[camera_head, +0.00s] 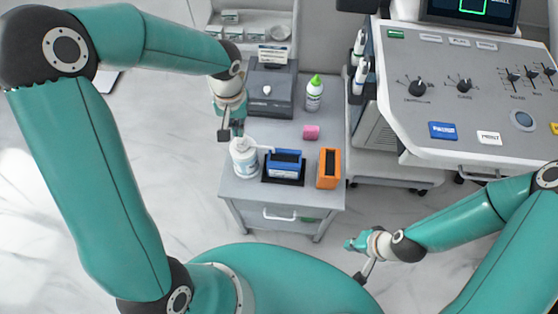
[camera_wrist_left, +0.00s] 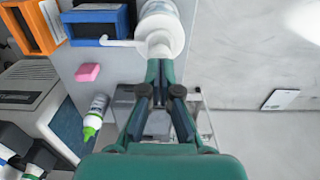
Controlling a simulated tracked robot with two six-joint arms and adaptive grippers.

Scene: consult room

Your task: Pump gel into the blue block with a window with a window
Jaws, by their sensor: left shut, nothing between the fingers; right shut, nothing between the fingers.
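The blue block with a window (camera_head: 284,165) sits on a dark pad on the small grey cart, its dark window facing up. It also shows in the left wrist view (camera_wrist_left: 95,22). A white pump bottle (camera_head: 244,160) stands upright just left of it, its spout reaching toward the block. In the left wrist view the pump head (camera_wrist_left: 158,42) lies just beyond my fingertips. My left gripper (camera_head: 236,134) is shut and empty, over or beside the bottle's top; I cannot tell whether it touches. My right gripper (camera_head: 362,283) is shut and empty, low and right of the cart.
An orange block with a window (camera_head: 329,168) stands right of the blue one. A pink block (camera_head: 311,132), a green-capped bottle (camera_head: 313,94) and a grey device (camera_head: 271,88) are behind. A control console (camera_head: 470,95) stands to the right.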

